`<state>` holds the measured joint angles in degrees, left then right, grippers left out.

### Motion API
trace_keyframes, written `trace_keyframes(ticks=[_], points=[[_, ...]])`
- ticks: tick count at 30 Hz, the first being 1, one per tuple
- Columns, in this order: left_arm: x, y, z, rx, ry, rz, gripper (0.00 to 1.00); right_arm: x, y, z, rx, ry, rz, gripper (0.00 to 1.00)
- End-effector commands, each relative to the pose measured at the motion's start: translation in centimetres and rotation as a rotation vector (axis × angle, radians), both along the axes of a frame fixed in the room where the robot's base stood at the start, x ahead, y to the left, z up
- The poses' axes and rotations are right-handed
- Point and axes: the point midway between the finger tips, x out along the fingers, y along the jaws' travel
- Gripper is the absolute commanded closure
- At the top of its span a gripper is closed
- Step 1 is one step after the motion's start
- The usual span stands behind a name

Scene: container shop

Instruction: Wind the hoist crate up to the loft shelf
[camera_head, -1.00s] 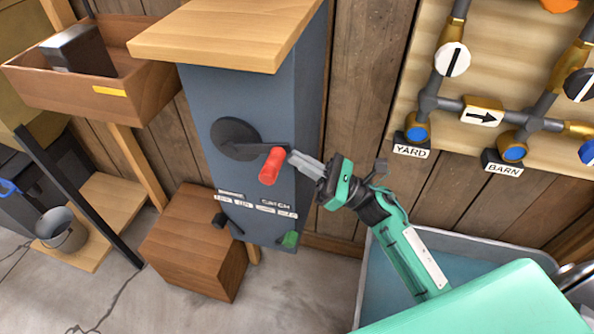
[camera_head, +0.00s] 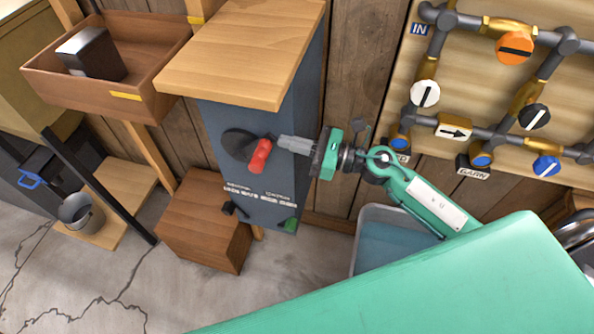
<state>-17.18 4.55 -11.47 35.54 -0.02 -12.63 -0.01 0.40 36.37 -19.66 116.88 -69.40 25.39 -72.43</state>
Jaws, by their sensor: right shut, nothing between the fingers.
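The hoist crate (camera_head: 155,98) is an open wooden box at the upper left with a yellow strip on its front. A dark block (camera_head: 92,54) sits in it. A dark round crank (camera_head: 238,145) with a red handle (camera_head: 260,156) is on the front of a blue-grey cabinet (camera_head: 225,178). My right gripper (camera_head: 284,142) is shut and empty, with its tips just right of the red handle; I cannot tell whether they touch it. I cannot make out the loft shelf. My left gripper is not in view.
The cabinet's wooden top (camera_head: 240,55) overhangs the crank. A brown wooden block (camera_head: 203,225) stands below, with a bucket (camera_head: 80,212) at left. A blue-grey tub (camera_head: 385,250) and a pipe board with valves (camera_head: 470,90) are at right. Open floor lies lower left.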

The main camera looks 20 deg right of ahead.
Motion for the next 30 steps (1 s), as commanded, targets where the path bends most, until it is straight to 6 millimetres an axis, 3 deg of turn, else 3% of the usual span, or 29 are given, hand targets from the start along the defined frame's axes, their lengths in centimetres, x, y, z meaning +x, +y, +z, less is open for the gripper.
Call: trace_keyframes(ticks=[1, 12, 30], points=[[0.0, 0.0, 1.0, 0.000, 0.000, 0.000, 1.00, 0.2, 0.4, 1.3, 0.005, -0.006, 0.002, 1.00], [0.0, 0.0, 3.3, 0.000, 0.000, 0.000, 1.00, 1.7, 2.6, 4.1, 0.004, -0.007, 0.003, 1.00], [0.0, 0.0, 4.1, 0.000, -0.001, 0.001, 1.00, 2.5, 3.8, 4.9, 0.004, -0.004, 0.002, 1.00]])
